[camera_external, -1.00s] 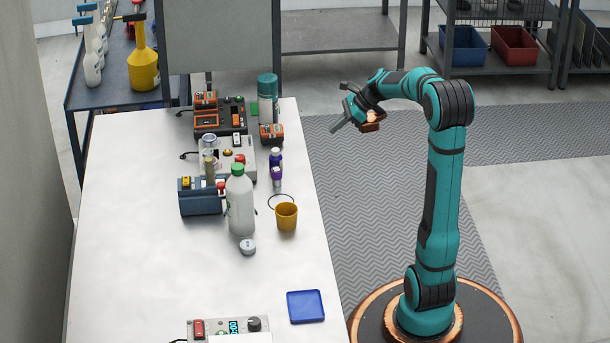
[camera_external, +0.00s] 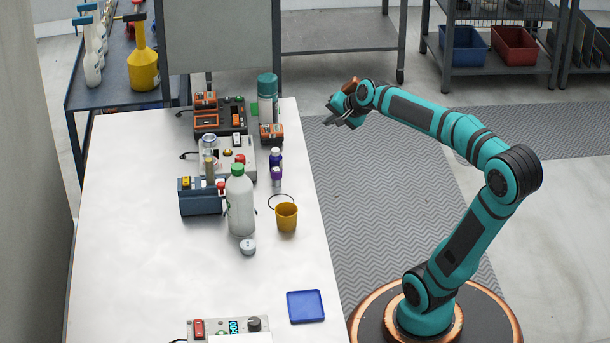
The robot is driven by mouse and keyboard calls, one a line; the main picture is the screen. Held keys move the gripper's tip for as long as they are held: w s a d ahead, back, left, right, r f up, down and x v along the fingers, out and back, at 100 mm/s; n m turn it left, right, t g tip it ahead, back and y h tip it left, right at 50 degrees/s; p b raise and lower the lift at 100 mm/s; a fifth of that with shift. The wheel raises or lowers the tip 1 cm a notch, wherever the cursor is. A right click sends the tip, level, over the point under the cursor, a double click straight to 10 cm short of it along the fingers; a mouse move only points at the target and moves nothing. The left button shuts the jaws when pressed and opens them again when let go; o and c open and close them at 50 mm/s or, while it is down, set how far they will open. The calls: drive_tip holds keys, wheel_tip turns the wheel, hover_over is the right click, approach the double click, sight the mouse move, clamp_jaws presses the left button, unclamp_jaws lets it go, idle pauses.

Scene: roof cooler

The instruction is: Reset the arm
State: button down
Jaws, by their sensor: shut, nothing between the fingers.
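My gripper (camera_external: 331,122) is at the end of my teal arm, just off the right edge of the white table, over the grey patterned mat. It is shut and empty, and touches nothing. My arm leans to the right from its base and bends at the elbow, with the forearm reaching back left toward the far end of the table. The nearest table items to the gripper are the teal canister (camera_external: 267,97) and the orange-and-black battery (camera_external: 271,134), both to its left.
The white table (camera_external: 150,270) holds a bottle with a green cap (camera_external: 240,205), a yellow cup (camera_external: 286,218), a blue tray (camera_external: 305,307) and several devices. Shelves with a blue bin (camera_external: 465,48) and a red bin (camera_external: 515,46) stand behind. The floor mat (camera_external: 380,205) is clear.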

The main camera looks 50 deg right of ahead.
drive_tip(key=s+a+r+n+t, duration=0.8)
drive_tip(key=s+a+r+n, duration=0.2)
drive_tip(key=s+r+n, duration=0.3)
drive_tip(key=shift+s+a+r+n, duration=0.35)
drive_tip(key=shift+s+r, duration=0.25)
drive_tip(key=shift+r, duration=0.35)
